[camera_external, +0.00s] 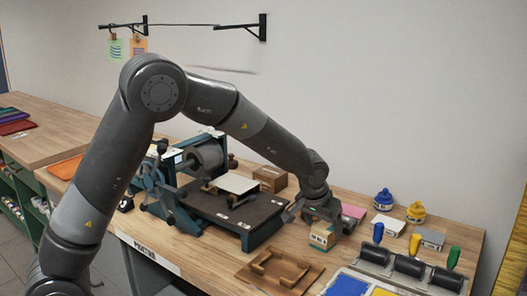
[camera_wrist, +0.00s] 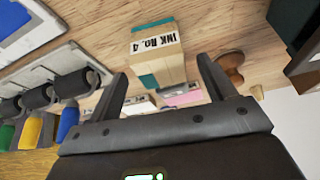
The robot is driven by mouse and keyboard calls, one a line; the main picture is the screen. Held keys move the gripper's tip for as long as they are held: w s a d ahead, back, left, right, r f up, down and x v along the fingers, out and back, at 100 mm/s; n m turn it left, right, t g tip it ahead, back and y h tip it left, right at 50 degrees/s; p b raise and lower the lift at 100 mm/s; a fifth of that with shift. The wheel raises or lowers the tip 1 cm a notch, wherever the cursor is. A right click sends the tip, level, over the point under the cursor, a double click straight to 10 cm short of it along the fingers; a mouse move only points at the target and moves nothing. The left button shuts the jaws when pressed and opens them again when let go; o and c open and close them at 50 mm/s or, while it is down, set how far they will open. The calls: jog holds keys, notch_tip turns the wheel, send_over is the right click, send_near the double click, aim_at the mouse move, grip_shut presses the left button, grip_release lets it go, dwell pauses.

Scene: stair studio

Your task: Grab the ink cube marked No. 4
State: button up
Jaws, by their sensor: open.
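The ink cube (camera_wrist: 165,68), a tan block with a teal band and a white label reading "INK No. 4", stands on the wooden table in the wrist view. My gripper (camera_wrist: 163,76) is open, with one finger on each side of the cube's line in the wrist view. Nothing is held. In the external view my gripper (camera_external: 316,211) is just above and behind the cube; whether a finger touches it, I cannot tell.
The printing press (camera_external: 235,212) stands left of the cube. A wooden tray (camera_external: 280,270) lies in front. Ink rollers (camera_external: 408,268) with coloured handles are at right, with a pink pad (camera_external: 353,211) and small pads behind. A brown box (camera_external: 270,178) stands behind my gripper.

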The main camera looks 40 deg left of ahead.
aim_at(324, 228)
jog(key=shift+x, duration=2.3)
jog(key=shift+w, duration=0.15)
jog(key=shift+c, duration=0.5)
jog(key=shift+r, duration=0.1)
jog(key=c, duration=1)
